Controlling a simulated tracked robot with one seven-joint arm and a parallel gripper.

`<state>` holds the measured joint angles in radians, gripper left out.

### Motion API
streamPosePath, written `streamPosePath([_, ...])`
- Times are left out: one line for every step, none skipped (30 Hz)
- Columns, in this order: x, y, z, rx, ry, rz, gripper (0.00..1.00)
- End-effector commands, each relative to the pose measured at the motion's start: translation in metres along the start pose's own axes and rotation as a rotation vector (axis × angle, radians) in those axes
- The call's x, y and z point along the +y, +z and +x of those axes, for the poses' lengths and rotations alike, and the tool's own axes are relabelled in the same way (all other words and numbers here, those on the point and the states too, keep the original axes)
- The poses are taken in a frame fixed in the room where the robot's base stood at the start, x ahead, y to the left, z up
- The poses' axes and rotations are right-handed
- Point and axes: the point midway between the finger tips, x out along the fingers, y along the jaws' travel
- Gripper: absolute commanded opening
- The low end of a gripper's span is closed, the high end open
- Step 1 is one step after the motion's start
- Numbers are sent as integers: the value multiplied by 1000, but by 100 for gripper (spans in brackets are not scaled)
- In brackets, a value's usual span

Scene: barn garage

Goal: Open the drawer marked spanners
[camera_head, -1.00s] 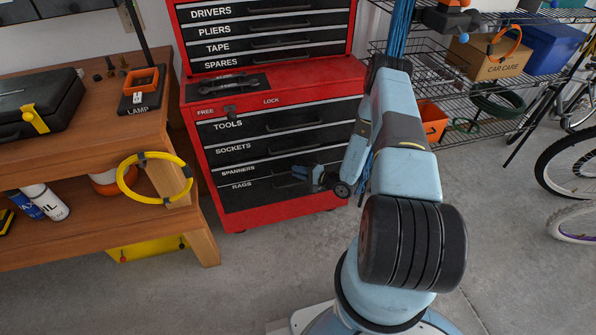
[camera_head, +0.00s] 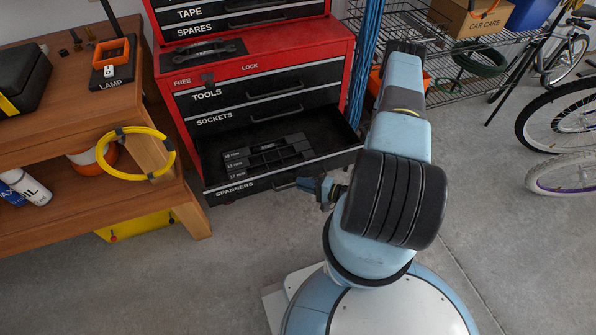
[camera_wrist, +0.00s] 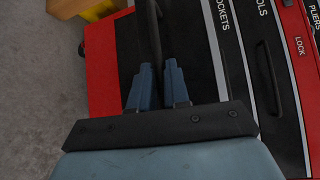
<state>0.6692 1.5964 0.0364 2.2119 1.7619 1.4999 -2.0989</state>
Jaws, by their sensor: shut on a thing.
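The drawer marked SPANNERS (camera_head: 262,185) is pulled well out of the red tool chest (camera_head: 335,50). Inside it lies a dark insert (camera_head: 265,155) with small labels for 10, 13 and 17 mm. My gripper (camera_head: 322,187) is at the front of this drawer, right of its label, and hides part of the handle. In the wrist view, the blue fingers of my gripper (camera_wrist: 158,85) are shut on the dark bar handle (camera_wrist: 152,25). A small lever (camera_head: 207,79) on the chest sits between FREE and LOCK, nearer FREE. The RAGS drawer is hidden below.
The TOOLS (camera_head: 240,93) and SOCKETS (camera_head: 240,112) drawers above are shut. A wooden bench (camera_head: 140,160) with a yellow ring (camera_head: 105,165) stands close at left. Wire shelving (camera_head: 450,75) and bicycles (camera_head: 570,120) stand at right. The concrete floor in front is clear.

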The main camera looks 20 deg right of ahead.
Motion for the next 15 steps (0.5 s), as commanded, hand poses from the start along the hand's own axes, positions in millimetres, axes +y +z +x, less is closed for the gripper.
streamPosePath([5, 8, -5, -4, 8, 7, 0])
streamPosePath([5, 11, -8, -4, 8, 6, 0])
streamPosePath([6, 14, -11, -4, 8, 6, 0])
streamPosePath([7, 16, -14, -4, 8, 5, 0])
streamPosePath([7, 18, -16, -4, 7, 4, 0])
streamPosePath([8, 20, -18, -4, 7, 4, 0])
streamPosePath([9, 22, -20, -4, 7, 4, 0])
streamPosePath([9, 23, -21, -5, 7, 4, 0])
streamPosePath([9, 25, -22, -5, 8, 4, 0])
streamPosePath([10, 26, -23, -5, 8, 4, 0])
streamPosePath([10, 26, -24, -5, 8, 4, 0])
streamPosePath([10, 27, -24, -5, 8, 4, 0])
streamPosePath([10, 27, -24, -5, 8, 3, 0])
streamPosePath([10, 28, -25, -5, 8, 3, 0])
streamPosePath([10, 28, -25, -5, 8, 3, 0])
